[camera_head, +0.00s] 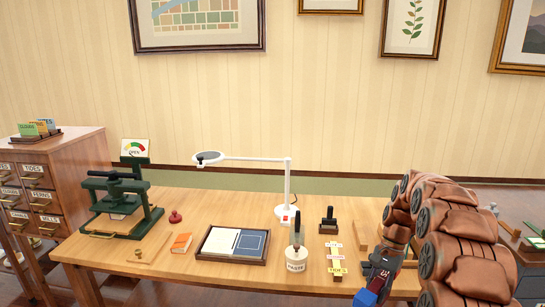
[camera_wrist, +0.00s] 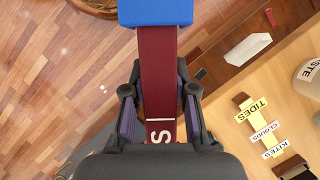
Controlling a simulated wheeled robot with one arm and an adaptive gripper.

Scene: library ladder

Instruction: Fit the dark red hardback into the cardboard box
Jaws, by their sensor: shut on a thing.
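The dark red hardback (camera_wrist: 158,75) is between the two fingers of my gripper (camera_wrist: 159,95), which is shut on it. Its narrow spine runs up the wrist view, with a white line and a white letter S near the palm. A blue block-like thing (camera_wrist: 155,12) is at its far end; I cannot tell whether they are joined. In the head view my gripper (camera_head: 379,272) is at the table's front right, with the blue thing below it and only a little dark red showing. I cannot make out a cardboard box in either view.
A card cabinet (camera_head: 50,185) stands left. Wooden floor lies beyond the table.

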